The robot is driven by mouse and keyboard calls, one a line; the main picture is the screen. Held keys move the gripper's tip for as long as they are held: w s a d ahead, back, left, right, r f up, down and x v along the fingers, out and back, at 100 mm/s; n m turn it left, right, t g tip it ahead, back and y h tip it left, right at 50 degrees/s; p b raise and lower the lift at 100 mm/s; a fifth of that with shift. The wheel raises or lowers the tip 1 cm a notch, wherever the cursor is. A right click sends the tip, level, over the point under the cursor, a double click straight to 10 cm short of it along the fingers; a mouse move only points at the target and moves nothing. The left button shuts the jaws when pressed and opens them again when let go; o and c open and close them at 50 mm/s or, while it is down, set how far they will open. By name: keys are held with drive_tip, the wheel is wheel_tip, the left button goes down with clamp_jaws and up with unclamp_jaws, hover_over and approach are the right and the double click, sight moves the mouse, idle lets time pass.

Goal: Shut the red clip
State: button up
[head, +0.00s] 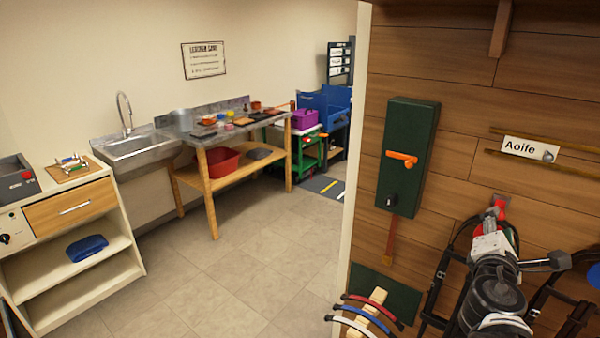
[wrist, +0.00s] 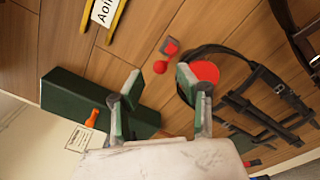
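In the wrist view, a small red piece with a grey part (wrist: 171,46) is on the wooden wall, with a red ball (wrist: 160,67) beside it; this looks like the red clip. In the head view, a red part (head: 501,205) shows just above my gripper (head: 494,226), which hides much of that spot. My gripper (wrist: 158,84) is open and empty in the wrist view, its two fingers apart. The clip lies beyond the fingertips, roughly in line with the gap. I cannot tell whether the clip is open or shut.
A red disc (wrist: 205,72) and black straps (wrist: 250,105) hang beside the right finger. A green box (head: 408,155) with an orange handle (head: 402,158) is on the wall at left. The name plate "Aoife" (head: 524,149) is above. Coloured curved strips (head: 365,315) are below.

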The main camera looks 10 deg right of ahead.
sight(500, 218)
drive_tip(key=shift+x, duration=2.15)
clamp_jaws()
